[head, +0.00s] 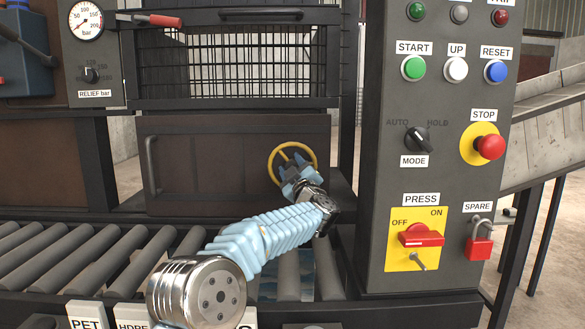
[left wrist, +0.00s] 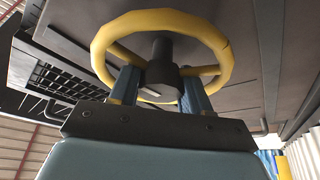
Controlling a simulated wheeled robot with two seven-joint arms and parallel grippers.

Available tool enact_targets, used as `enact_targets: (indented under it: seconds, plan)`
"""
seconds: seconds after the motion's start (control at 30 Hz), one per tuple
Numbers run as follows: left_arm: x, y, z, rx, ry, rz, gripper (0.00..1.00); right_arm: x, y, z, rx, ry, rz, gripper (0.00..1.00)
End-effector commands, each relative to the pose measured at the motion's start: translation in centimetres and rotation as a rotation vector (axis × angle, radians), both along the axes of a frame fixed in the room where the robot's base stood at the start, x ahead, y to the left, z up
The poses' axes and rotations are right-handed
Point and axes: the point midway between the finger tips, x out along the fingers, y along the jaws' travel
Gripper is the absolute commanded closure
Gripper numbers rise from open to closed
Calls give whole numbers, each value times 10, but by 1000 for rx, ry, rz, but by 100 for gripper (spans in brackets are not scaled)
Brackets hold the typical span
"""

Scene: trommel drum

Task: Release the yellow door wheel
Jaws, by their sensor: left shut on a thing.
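The yellow door wheel (head: 271,160) is mounted on the right part of a dark brown door (head: 212,166) in the head view. In the left wrist view the yellow door wheel (left wrist: 97,50) fills the upper middle, with its dark hub and yellow spokes. My left gripper (head: 297,176) is at the wheel's lower right in the head view. In the left wrist view my left gripper (left wrist: 160,90) has its two blue fingers on either side of the hub, among the spokes, shut on the wheel. Part of the wheel's lower rim is hidden behind the gripper. My right gripper is not in view.
A roller conveyor (head: 80,262) runs below the door. A control panel (head: 440,90) stands close on the right, with buttons, a red STOP (head: 489,147) and a red padlock (head: 478,245). A mesh guard (head: 235,65) is above the door.

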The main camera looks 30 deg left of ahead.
Motion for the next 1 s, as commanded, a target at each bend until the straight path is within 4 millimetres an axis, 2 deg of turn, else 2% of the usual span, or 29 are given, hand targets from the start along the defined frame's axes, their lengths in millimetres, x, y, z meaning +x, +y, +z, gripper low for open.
enact_targets:
  seconds: [1.0]
  plan:
    - [0,0,1,-821,-501,0,83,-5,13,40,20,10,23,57]
